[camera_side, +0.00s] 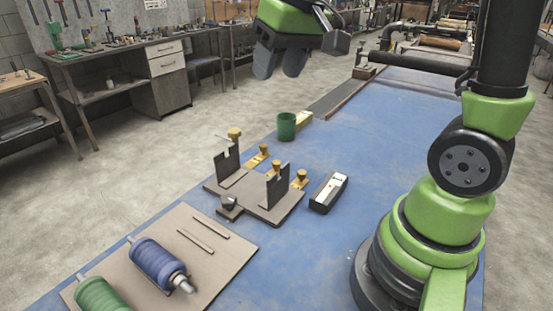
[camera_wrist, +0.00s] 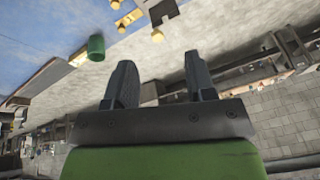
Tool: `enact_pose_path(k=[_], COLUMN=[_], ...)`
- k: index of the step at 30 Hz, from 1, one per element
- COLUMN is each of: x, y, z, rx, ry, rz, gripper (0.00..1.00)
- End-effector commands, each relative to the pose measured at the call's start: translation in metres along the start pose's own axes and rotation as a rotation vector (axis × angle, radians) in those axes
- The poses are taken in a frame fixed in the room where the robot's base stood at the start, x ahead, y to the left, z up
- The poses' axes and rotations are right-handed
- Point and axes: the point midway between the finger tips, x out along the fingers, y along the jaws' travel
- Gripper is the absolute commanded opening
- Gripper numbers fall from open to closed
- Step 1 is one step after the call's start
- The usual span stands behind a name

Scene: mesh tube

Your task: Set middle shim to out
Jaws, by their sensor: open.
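A dark fixture (camera_side: 245,196) with two notched uprights stands mid-bench. Three brass shims with knobs lie along its far right side. The middle shim (camera_side: 275,167) is partly hidden behind the right upright. The far shim (camera_side: 258,156) and the near shim (camera_side: 300,180) lie on either side of it. I cannot tell how far each is slid in.
A green cup (camera_side: 286,126) stands behind the fixture. A dark case with a light strip (camera_side: 329,192) lies to its right. A tan board (camera_side: 215,263) holds a blue roll (camera_side: 158,262), a green roll (camera_side: 101,295) and two thin rods. Blue bench surface is free at right.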

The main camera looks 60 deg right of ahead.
Motion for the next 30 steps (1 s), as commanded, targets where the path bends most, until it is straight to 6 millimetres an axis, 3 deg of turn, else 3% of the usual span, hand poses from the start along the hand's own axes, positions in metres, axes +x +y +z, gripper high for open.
enact_pose_path(k=[6, 13, 18, 23, 30], x=[0.079, 0.158, 0.187, 0.200, 0.240], y=[0.042, 0.088, 0.105, 0.109, 0.114], z=[-0.046, -0.057, -0.054, -0.050, -0.036], rx=[-0.021, -0.043, -0.053, -0.056, -0.055], ry=[-0.146, -0.272, -0.316, -0.326, -0.327], rz=[0.077, 0.118, 0.127, 0.127, 0.126], gripper=[0.50, 0.50, 0.50, 0.50, 0.50])
